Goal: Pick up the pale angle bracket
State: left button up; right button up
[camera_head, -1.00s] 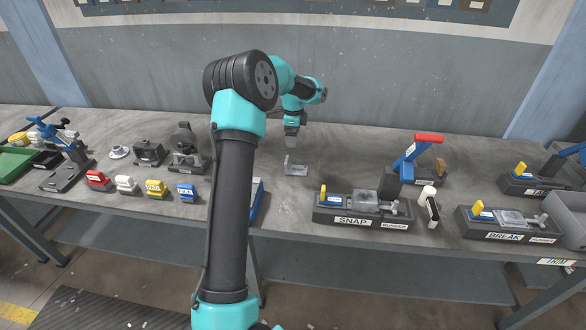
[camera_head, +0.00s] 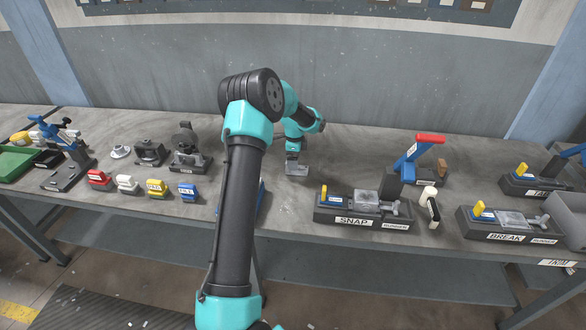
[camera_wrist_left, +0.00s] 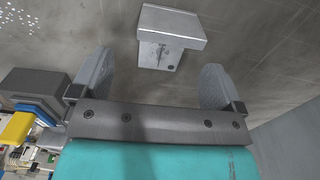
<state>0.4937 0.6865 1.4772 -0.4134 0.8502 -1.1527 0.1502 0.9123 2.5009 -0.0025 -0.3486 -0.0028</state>
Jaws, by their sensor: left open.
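The pale angle bracket (camera_head: 298,171) lies on the grey bench, left of the SNAP fixture. In the left wrist view the bracket (camera_wrist_left: 170,27) shows its raised flange and a flat plate with a dark hole, between and slightly beyond the fingertips. My left gripper (camera_head: 296,163) hangs just above and behind it, pointing down and partly covering it in the head view. In the left wrist view the gripper (camera_wrist_left: 156,62) is open, its two fingers apart on either side, with nothing between them gripped. My right gripper is not in view.
The SNAP fixture (camera_head: 352,221) stands right of the bracket, with a red-handled blue press (camera_head: 412,160) behind it. A blue-edged item (camera_head: 257,199) is partly hidden behind my arm. Coloured blocks (camera_head: 157,188) stand to the left. The bench behind the bracket is clear.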

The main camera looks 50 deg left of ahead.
pick_arm(q)
jog(key=shift+f, duration=0.1)
jog(key=shift+w+a+f, duration=0.1)
jog(key=shift+a+f, duration=0.05)
jog(key=shift+f, duration=1.1)
jog(key=shift+a+f, duration=0.15)
jog(key=shift+f, duration=1.1)
jog(key=shift+c, duration=0.3)
jog(key=c, duration=1.3)
jog(key=shift+r, duration=0.15)
notch_tip(320, 180, up, 10)
jog(key=shift+f, duration=0.1)
